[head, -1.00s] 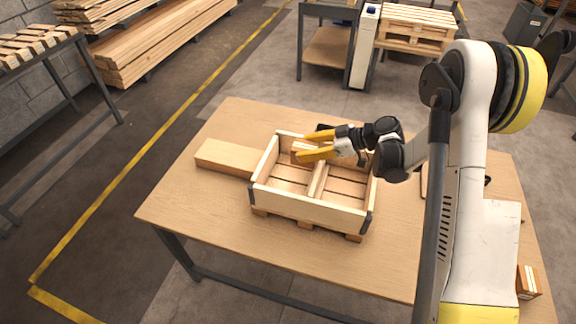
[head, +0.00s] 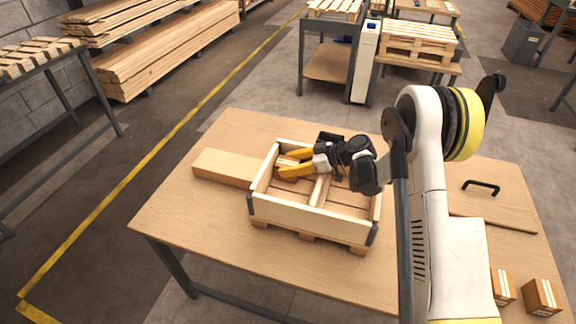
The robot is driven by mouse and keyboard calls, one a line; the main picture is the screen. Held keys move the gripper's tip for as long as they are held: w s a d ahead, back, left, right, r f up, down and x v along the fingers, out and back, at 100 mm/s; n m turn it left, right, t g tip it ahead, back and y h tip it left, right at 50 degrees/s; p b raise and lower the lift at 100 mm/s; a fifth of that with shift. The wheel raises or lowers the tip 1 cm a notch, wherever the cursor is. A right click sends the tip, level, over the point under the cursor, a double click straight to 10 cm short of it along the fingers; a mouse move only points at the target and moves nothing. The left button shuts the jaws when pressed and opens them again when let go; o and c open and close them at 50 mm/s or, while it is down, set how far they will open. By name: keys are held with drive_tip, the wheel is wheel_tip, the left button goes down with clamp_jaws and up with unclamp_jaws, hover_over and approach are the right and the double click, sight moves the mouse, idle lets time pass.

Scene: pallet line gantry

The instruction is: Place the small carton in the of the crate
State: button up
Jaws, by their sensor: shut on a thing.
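The crate (head: 310,219) is an open wooden box with dark corner pieces and a middle divider (head: 320,188), standing on the table. My gripper (head: 286,164) has yellow fingers and reaches in from the right over the back part of the crate's left compartment. It is shut on a small brown carton (head: 288,162), of which only a little shows between and behind the fingers. The carton is at or below the height of the crate's back wall; I cannot tell whether it touches the floor slats.
A wooden block (head: 222,166) lies left of the crate. A board with a black handle (head: 490,208) lies at the table's right. Two more small cartons (head: 502,285) (head: 541,297) sit at the right front. The table's front left (head: 190,220) is clear.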

drive_tip(key=shift+f, duration=0.1)
drive_tip(key=o, duration=1.1)
